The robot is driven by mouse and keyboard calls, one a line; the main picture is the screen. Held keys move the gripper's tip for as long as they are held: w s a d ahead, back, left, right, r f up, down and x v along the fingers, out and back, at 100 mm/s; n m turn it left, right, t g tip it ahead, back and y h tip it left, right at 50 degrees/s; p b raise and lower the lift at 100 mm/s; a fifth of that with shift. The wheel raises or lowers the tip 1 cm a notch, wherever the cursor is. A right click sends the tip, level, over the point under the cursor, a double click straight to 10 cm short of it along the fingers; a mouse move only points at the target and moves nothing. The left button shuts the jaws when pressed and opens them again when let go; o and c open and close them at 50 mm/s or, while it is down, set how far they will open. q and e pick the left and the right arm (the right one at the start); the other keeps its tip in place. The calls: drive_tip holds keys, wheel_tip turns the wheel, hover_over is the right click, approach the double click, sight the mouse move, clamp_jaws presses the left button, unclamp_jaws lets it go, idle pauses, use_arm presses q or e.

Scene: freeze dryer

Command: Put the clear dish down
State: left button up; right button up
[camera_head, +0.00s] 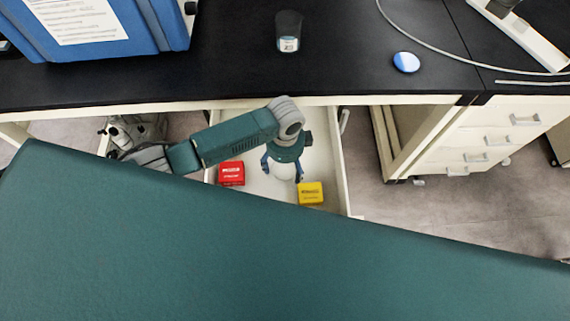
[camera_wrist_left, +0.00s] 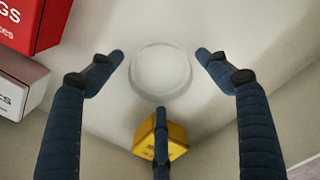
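The clear dish (camera_wrist_left: 161,71) is a round, shallow, see-through dish. In the left wrist view it lies on the pale floor of the open drawer (camera_head: 258,182), ahead of and between my left gripper's fingers. My left gripper (camera_wrist_left: 160,72) is open, with its two upper blue fingertips on either side of the dish and gaps between them and it. A third finger shows below the dish. In the head view my left gripper (camera_head: 282,168) reaches down into the drawer, and the dish (camera_head: 284,171) shows faintly between its fingers. My right gripper is not in view.
In the drawer are a red box (camera_head: 231,173), a yellow box (camera_head: 311,193) close to the gripper, and a white box (camera_wrist_left: 20,84). The black bench top (camera_head: 220,75) overhangs the drawer's back; a dark cup (camera_head: 288,30) and a blue-white round object (camera_head: 406,62) stand on it.

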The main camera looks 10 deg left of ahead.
sight(285, 170)
use_arm(q)
wheel_tip(285, 170, up, 12)
drive_tip(key=p, duration=0.1)
drive_tip(key=shift+r, duration=0.15)
idle(0.3)
idle(0.5)
